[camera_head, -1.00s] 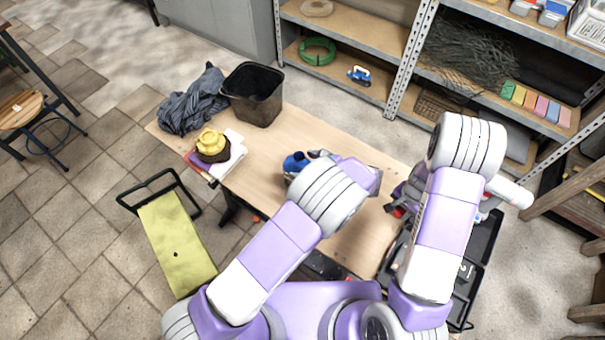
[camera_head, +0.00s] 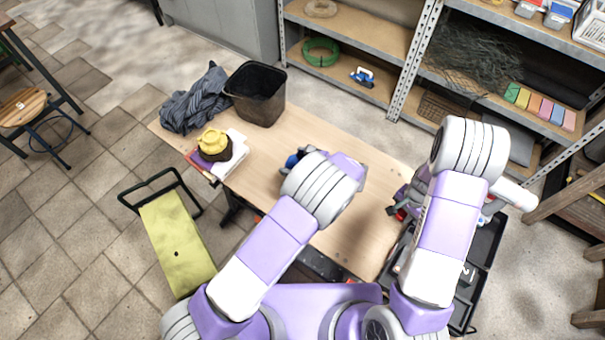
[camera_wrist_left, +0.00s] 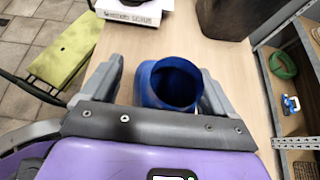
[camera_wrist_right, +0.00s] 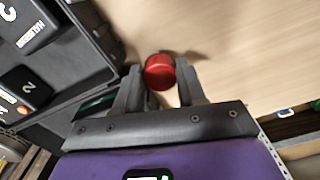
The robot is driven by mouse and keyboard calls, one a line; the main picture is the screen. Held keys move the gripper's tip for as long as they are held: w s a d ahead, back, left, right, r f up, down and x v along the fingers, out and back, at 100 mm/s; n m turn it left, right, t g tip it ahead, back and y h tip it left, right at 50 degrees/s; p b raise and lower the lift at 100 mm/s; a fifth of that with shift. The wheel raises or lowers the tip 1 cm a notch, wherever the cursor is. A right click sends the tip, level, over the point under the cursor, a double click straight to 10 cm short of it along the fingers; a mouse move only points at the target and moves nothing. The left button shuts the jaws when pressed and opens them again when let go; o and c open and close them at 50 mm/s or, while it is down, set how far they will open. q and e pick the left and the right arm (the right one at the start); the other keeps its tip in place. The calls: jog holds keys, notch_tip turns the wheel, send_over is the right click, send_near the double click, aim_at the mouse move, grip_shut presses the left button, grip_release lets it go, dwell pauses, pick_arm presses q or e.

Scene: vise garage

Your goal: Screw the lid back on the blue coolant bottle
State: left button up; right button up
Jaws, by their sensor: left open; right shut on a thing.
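The blue coolant bottle (camera_wrist_left: 160,92) stands on the workbench with its round mouth open and uncapped in the left wrist view. My left gripper (camera_wrist_left: 157,80) is open, with one finger on each side of the bottle. In the head view the bottle (camera_head: 292,160) is mostly hidden behind my left wrist. A red lid (camera_wrist_right: 159,66) is held between the fingertips of my right gripper (camera_wrist_right: 160,80), which is shut on it. In the head view my right gripper (camera_head: 408,198) is at the bench's right end, largely hidden by its own arm.
A black bin (camera_head: 256,95), a grey cloth (camera_head: 195,100) and a yellow object on books (camera_head: 214,144) occupy the bench's far left. A black tool case (camera_head: 483,250) lies open at the right. Bare bench top (camera_head: 365,225) separates the grippers. Metal shelves (camera_head: 400,90) stand behind.

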pick_arm(q)
grip_shut()
dwell(0.3)
jog(key=shift+r, duration=0.15)
